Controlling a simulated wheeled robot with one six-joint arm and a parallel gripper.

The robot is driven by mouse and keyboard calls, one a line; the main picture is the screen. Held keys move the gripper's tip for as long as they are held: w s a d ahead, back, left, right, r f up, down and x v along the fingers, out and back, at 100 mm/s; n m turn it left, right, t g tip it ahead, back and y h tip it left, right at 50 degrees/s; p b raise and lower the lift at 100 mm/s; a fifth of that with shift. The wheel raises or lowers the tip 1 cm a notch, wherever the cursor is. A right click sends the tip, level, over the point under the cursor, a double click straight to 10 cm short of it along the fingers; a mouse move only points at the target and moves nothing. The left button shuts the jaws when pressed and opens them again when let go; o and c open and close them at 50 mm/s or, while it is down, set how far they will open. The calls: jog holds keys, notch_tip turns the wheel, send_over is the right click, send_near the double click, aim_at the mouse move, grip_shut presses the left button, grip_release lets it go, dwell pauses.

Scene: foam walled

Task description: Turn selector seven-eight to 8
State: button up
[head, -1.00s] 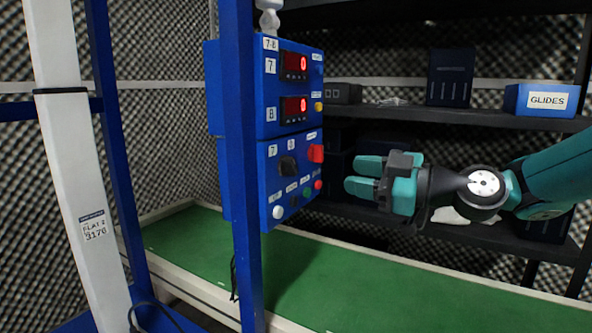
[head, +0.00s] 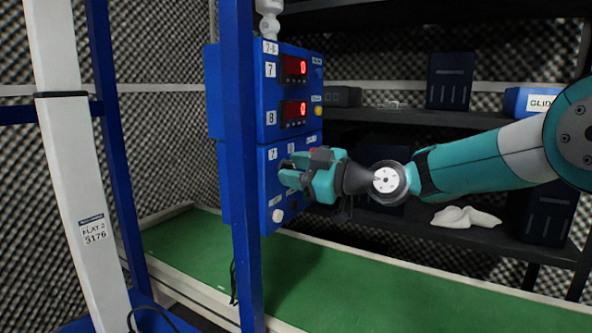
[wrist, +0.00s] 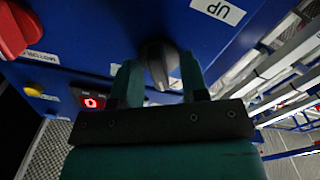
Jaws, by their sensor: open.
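The blue control box (head: 268,190) stands behind a blue post in the head view. Its black selector knob (wrist: 157,58) shows in the wrist view between the two teal fingers of my gripper (wrist: 157,70). The fingers stand one on each side of the knob, with a gap visible; contact is unclear. In the head view my gripper (head: 288,172) is at the box's lower panel and covers most of the knob. A label 7 (head: 272,154) is up and left of the fingers; the 8 label is hidden. I cannot tell which number the knob points to.
Red displays (head: 294,67) read 0 on the upper panel. A red switch (wrist: 14,30) sits near the knob. A white button (head: 277,215) is below. The blue post (head: 243,200) stands just left of the panel. The green bench (head: 370,295) is bare.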

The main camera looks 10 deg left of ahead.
grip_shut()
jog(key=shift+m, duration=0.3)
jog(key=m+p, duration=0.3)
jog(key=m, duration=0.3)
jog(key=shift+w+d+r, duration=0.1)
jog(key=shift+r, duration=0.05)
jog(key=m+p, duration=0.3)
jog(key=m, duration=0.2)
jog(key=shift+f+m+p, duration=0.2)
jog(key=shift+m+p, duration=0.1)
grip_release()
jog(key=v, duration=1.7)
jog(key=shift+d, duration=0.2)
